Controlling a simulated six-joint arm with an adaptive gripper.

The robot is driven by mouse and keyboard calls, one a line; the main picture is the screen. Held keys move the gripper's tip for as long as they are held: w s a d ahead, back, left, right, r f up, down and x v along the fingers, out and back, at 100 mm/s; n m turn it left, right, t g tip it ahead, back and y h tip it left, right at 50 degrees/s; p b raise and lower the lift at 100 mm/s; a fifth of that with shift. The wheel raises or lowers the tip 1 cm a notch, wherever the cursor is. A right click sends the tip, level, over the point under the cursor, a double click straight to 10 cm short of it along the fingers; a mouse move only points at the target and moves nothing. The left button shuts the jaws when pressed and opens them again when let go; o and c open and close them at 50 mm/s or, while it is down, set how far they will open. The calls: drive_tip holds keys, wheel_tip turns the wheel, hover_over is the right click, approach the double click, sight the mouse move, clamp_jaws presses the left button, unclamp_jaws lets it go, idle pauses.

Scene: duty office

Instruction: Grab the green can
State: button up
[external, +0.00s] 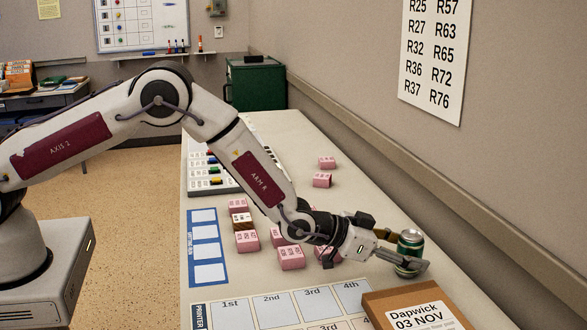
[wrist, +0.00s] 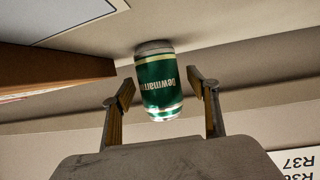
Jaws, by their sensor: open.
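The green can (external: 409,250) stands on the table at the right, near the wall. It has a silver top and gold bands. My gripper (external: 404,248) is at the can, with one finger on the far side and one crossing in front of its lower part. In the wrist view the can (wrist: 158,84) appears upside down, between the two spread fingers of my gripper (wrist: 160,90). Gaps show between the can and both fingertips there, so the jaws are not closed on it.
A cardboard box (external: 388,301) labelled Dapwick lies in front of the can; its edge also shows in the wrist view (wrist: 60,68). Several pink blocks (external: 291,258) lie under and left of my wrist. A numbered sheet (external: 285,308) lies at the front. The wall (external: 430,170) runs close behind the can.

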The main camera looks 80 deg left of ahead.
drive_tip(key=c, duration=0.9)
drive_tip(key=shift+r, duration=0.1)
drive_tip(key=shift+r, duration=4.9)
